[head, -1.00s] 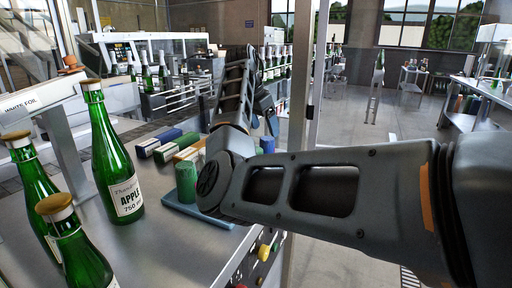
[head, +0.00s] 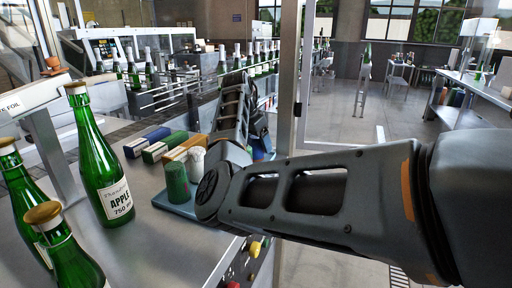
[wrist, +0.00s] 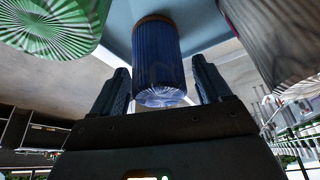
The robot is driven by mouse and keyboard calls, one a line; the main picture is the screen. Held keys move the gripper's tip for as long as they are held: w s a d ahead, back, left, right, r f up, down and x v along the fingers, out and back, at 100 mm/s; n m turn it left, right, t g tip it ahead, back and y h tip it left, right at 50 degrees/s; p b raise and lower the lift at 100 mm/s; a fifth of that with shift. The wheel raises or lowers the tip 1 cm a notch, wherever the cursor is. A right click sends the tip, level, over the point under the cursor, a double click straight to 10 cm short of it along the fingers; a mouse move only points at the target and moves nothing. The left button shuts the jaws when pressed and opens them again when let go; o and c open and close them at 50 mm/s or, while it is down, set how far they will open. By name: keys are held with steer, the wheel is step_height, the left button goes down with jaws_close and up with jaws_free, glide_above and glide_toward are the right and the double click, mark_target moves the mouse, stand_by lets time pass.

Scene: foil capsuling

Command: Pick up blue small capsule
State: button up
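The blue capsule (wrist: 158,60) is in the middle of the wrist view, with its pleated end toward the camera. My gripper (wrist: 162,88) is open, with one finger on each side of the blue capsule. I cannot tell whether either finger touches it. A blue tray (head: 172,208) carries the capsules and shows beside my arm in the head view. In the head view my arm covers most of the gripper, and only a sliver of blue shows behind it.
A green capsule (head: 177,184) and a white one (head: 194,160) stand on the tray. Coloured boxes (head: 157,151) lie behind them. Green bottles, one labelled APPLE (head: 104,165), stand at the left of the metal table. A post (head: 292,80) rises right of the tray.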

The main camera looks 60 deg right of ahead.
steer(key=c, duration=0.6)
step_height(320, 180, up, 10)
steer(key=shift+r+b, duration=0.1)
steer(key=shift+b, duration=0.5)
